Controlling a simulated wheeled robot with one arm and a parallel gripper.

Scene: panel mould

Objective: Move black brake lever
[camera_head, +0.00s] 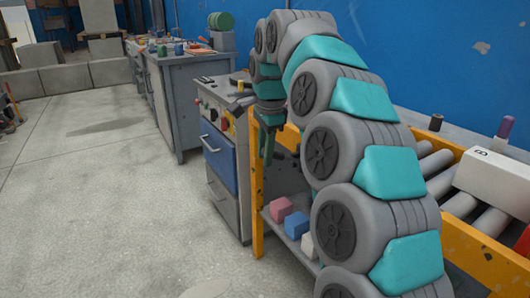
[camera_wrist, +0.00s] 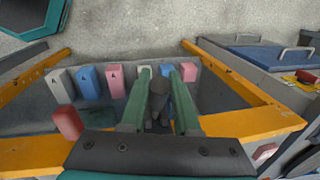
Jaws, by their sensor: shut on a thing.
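My gripper (camera_wrist: 162,74) reaches down between the yellow rails in the wrist view, its two green fingers close together. A dark, rounded bar, which looks like the black brake lever (camera_wrist: 160,100), lies between the fingers, and they are shut on it. Its lower end is partly hidden by the fingers and wrist. I cannot tell the lever's exact angle there.
A yellow frame (camera_head: 257,190) carries grey rollers and a white box (camera_head: 492,180) marked B. Its lower shelf holds several coloured blocks, including a pink one (camera_head: 281,209). A cabinet with a blue drawer (camera_head: 219,155) stands to the left. The floor (camera_head: 110,215) at left is clear.

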